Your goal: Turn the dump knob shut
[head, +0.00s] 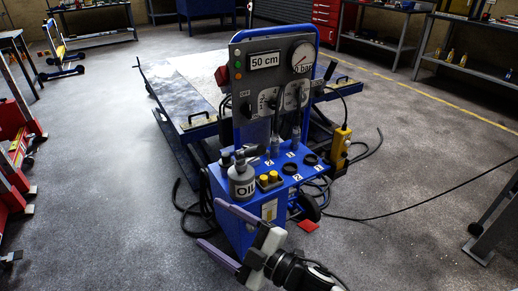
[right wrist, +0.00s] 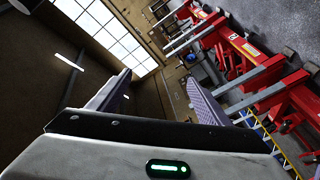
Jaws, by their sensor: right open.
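The blue trolley unit (head: 236,225) stands in the middle of the head view, with an upright grey panel (head: 243,95) behind its top. The panel has a "50 cm" display, a round gauge (head: 303,57) and smaller dials. I cannot tell which part is the dump knob. My right gripper (head: 218,228) is open and empty in front of the trolley's lower left, its purple fingers pointing left. My left gripper is not in view.
A yellow box (head: 341,146) hangs on the trolley's right side. Black hoses and a cable run over the floor. Red equipment (head: 12,160) stands at left and also shows in the right wrist view (right wrist: 240,75).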

